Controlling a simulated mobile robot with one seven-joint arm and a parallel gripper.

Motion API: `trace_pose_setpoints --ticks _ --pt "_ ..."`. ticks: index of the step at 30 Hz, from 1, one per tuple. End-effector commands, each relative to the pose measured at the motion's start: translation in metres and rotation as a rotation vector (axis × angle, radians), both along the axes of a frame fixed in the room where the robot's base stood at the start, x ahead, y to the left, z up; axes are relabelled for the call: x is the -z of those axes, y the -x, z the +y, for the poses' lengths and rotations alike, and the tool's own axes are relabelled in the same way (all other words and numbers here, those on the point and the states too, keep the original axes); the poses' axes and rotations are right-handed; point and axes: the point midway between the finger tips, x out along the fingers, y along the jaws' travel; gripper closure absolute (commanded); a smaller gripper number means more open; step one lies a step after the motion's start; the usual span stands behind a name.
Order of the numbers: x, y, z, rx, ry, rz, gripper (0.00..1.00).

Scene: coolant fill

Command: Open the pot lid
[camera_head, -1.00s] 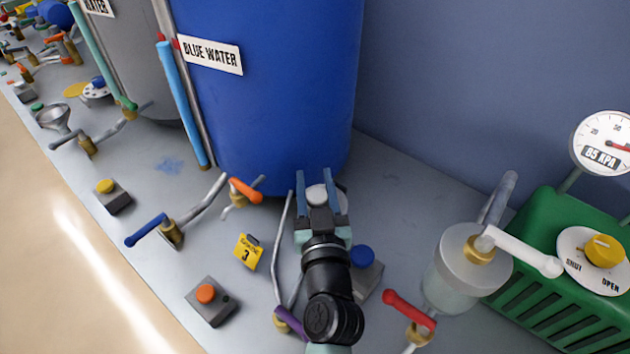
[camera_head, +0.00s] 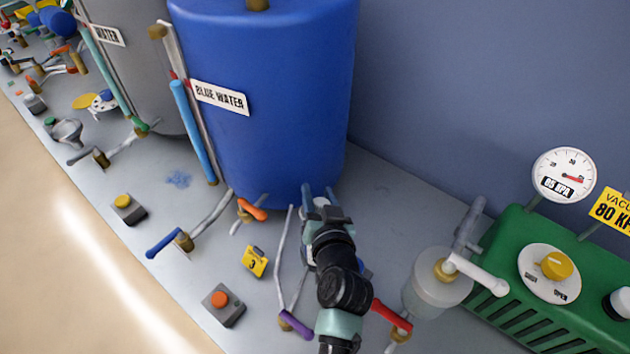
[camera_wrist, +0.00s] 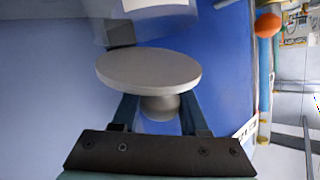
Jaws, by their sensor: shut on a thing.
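The pot lid (camera_wrist: 148,68) is a flat grey disc with a round knob (camera_wrist: 160,107) in the wrist view. My gripper (camera_wrist: 158,112) has its two blue fingers on either side of the knob and is shut on it. Beyond the lid is a pale, see-through body (camera_wrist: 165,30), seemingly the pot; the lid looks apart from it, but the gap is hard to judge. In the head view my gripper (camera_head: 320,192) is low beside the foot of the blue tank, and my arm hides most of the lid and pot.
The blue water tank (camera_head: 270,110) stands right behind my gripper. An orange-handled valve (camera_head: 252,210) is at left, and a red-handled valve (camera_head: 392,316) and clear jar (camera_head: 438,285) are at right. A green vacuum unit (camera_head: 500,270) stands far right. Bare bench lies behind the jar.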

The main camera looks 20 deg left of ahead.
Motion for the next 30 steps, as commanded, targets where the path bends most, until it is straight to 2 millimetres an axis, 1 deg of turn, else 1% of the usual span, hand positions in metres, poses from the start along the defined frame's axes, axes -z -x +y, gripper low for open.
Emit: trace_pose_setpoints --ticks 1,4,21,30 --pt "-0.011 -0.003 -0.002 0.002 -0.017 0.043 1.00" --pt "-0.012 -0.008 -0.004 0.002 -0.053 0.130 1.00" --pt "-0.005 -0.033 -0.013 0.000 -0.258 0.622 1.00" --pt "0.001 -0.040 -0.016 0.000 -0.337 0.817 1.00"
